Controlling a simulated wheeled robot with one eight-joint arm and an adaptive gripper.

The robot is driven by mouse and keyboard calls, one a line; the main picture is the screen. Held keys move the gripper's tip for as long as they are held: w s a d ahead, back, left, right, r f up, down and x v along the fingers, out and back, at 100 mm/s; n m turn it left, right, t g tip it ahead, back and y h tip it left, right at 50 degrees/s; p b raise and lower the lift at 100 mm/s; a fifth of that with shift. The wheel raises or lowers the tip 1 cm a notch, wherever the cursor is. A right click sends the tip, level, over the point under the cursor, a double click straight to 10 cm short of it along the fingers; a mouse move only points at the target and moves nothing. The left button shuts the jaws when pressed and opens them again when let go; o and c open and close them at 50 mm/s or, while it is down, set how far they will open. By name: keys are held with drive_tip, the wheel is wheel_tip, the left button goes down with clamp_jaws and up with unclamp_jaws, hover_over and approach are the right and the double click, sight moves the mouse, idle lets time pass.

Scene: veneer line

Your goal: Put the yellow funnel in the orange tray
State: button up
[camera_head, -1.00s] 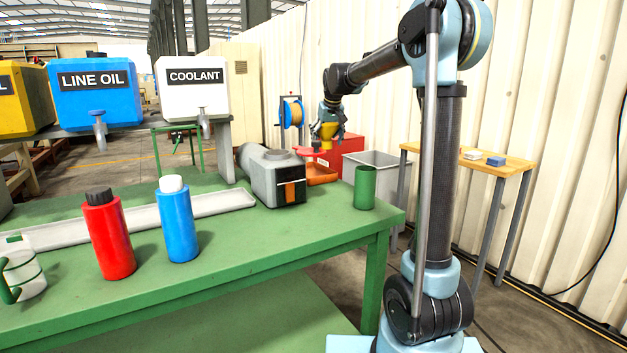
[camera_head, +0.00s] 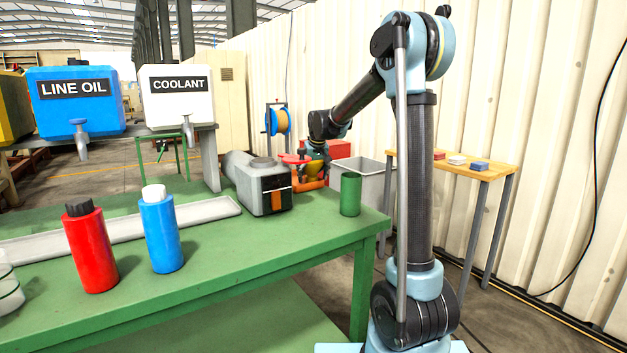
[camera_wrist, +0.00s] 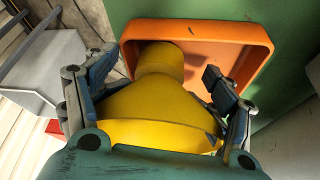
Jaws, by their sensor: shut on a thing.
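The yellow funnel (camera_wrist: 150,105) is between the fingers of my gripper (camera_wrist: 158,88) in the wrist view, and the gripper is shut on it. Its narrow end points over the orange tray (camera_wrist: 259,39), whose rim shows beyond it. I cannot tell whether the funnel touches the tray floor. In the head view my gripper (camera_head: 315,160) is low over the orange tray (camera_head: 312,185) at the far end of the green bench. The funnel is mostly hidden there.
A grey machine (camera_head: 262,190) stands left of the tray, and a green cup (camera_head: 350,194) stands in front of it to the right. A red bottle (camera_head: 91,248) and a blue bottle (camera_head: 161,232) stand nearer. A grey bin (camera_head: 372,180) is beyond the bench.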

sight(314, 162)
drive_tip(key=shift+f, duration=0.45)
drive_tip(key=shift+f, duration=0.1)
drive_tip(key=o, duration=1.2)
drive_tip(key=shift+o, duration=0.2)
drive_tip(key=v, duration=1.2)
